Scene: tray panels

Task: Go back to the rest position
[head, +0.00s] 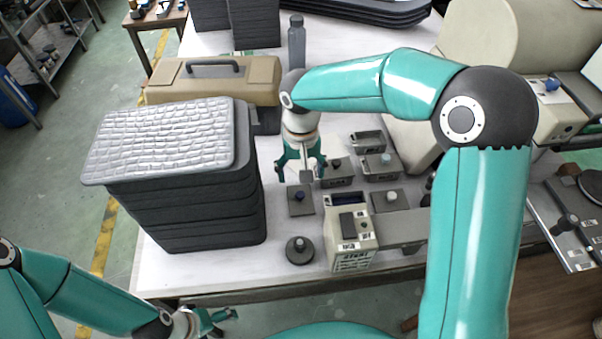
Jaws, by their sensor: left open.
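My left gripper (224,321) is low at the bottom left, in front of the table's front edge. It is open and empty, and clear of the table objects. My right arm comes in from the lower right and bends over the table. My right gripper (303,178) points down over the table's middle, with its teal fingers spread apart.
A stack of dark trays (190,215) with a quilted light top stands left of my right gripper. A tan toolbox (213,82) and grey bottle (297,45) are behind. A beige labelled device (349,238), a round dark knobbed weight (300,250) and small grey bins (381,166) stand nearby.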

